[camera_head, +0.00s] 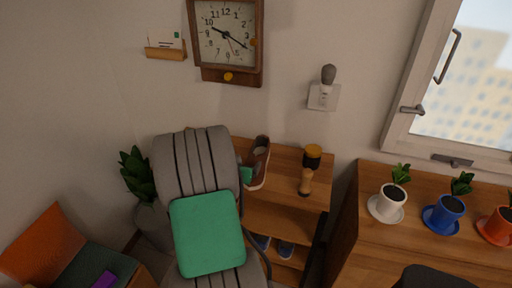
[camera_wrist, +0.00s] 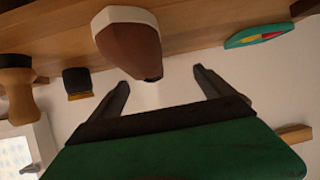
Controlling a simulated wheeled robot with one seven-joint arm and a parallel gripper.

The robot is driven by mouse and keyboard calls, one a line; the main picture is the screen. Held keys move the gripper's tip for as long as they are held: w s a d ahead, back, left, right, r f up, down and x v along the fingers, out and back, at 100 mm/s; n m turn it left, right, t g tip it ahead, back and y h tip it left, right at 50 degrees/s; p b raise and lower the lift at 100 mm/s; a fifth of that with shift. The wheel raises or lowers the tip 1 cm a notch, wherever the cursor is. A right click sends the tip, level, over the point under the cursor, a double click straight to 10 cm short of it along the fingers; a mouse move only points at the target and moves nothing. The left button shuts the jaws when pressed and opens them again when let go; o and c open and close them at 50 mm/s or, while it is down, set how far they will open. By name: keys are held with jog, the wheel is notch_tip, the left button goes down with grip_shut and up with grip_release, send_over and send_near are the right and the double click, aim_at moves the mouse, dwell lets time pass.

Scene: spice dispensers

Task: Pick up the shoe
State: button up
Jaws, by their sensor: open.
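A brown shoe with a white sole (camera_head: 260,162) stands on top of the wooden shelf unit in the head view. In the wrist view, the shoe (camera_wrist: 130,45) is at upper centre, its dark end pointing toward my gripper. My gripper (camera_wrist: 162,86) is open and empty, its two dark fingers apart. The shoe lies just beyond the fingertips, nearer the left finger, and is not between them. The head view does not clearly show the fingers; a large grey ribbed shape with a green panel blocks the area left of the shoe.
A green, yellow and red item (camera_wrist: 258,33) lies on the shoe's other side. The wall is close behind.

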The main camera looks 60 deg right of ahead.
aim_at(255, 158)
jog(key=s+d, duration=0.2)
jog(key=d, duration=0.1)
jog(key=shift+s+f+m+h, duration=0.25)
jog(key=shift+f+m+h, duration=0.05)
jog(key=shift+f+h, duration=0.1)
jog(key=p+x, duration=0.1)
jog(key=x, duration=0.6)
jog(key=shift+p, duration=0.3)
jog(key=shift+a, duration=0.1)
jog(key=shift+c, duration=0.3)
jog(key=c, duration=1.7)
